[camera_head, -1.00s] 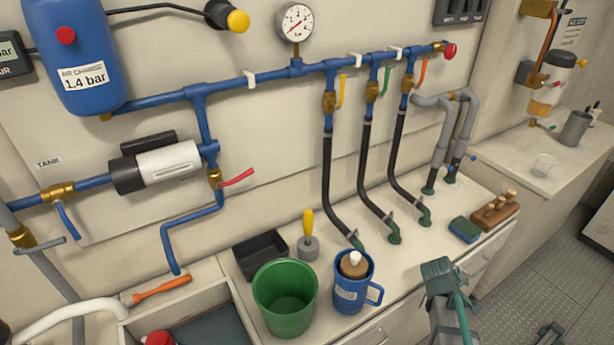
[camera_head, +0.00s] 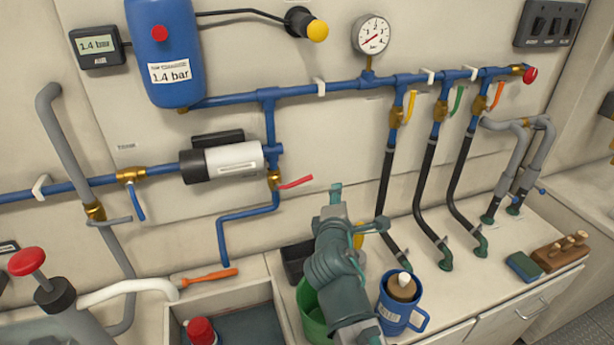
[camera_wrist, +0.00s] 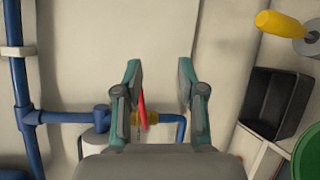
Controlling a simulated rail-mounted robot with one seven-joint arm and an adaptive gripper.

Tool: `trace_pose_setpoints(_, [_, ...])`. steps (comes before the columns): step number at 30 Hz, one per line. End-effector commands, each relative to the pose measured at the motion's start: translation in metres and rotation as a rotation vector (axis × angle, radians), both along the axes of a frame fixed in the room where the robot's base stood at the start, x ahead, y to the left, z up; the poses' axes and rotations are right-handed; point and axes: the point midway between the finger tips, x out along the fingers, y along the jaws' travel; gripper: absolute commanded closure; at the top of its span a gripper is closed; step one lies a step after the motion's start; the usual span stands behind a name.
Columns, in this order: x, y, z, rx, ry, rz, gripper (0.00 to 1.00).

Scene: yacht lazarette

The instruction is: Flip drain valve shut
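The drain valve is a brass valve (camera_head: 274,180) with a red lever (camera_head: 296,183), on the blue branch pipe below the white pump. In the head view the lever points right and slightly up, out from the pipe. In the wrist view the red lever (camera_wrist: 141,106) shows just inside the left finger, with the brass body (camera_wrist: 151,118) behind it. My gripper (camera_head: 357,212) is to the right of the lever and lower in the head view. In the wrist view my gripper (camera_wrist: 160,76) is open, with nothing held. Contact with the lever cannot be told.
A green bucket (camera_head: 312,318), a blue mug (camera_head: 396,318) and a black tray (camera_wrist: 274,102) stand on the counter below my arm. A yellow-handled tool (camera_wrist: 280,24) is beside the tray. Black hoses (camera_head: 385,185) run down to the right.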

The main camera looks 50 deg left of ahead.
Motion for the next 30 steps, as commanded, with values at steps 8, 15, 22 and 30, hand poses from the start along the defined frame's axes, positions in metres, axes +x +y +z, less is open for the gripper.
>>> trace_pose_setpoints(8, [-0.083, 0.020, 0.016, 0.016, -0.050, 0.171, 0.60])
trace_pose_setpoints(15, [-0.075, 0.039, 0.015, 0.016, -0.054, 0.179, 0.60])
trace_pose_setpoints(22, [-0.051, 0.071, 0.011, 0.016, -0.052, 0.178, 0.60])
trace_pose_setpoints(30, [-0.029, 0.100, 0.006, 0.017, -0.052, 0.178, 0.60])
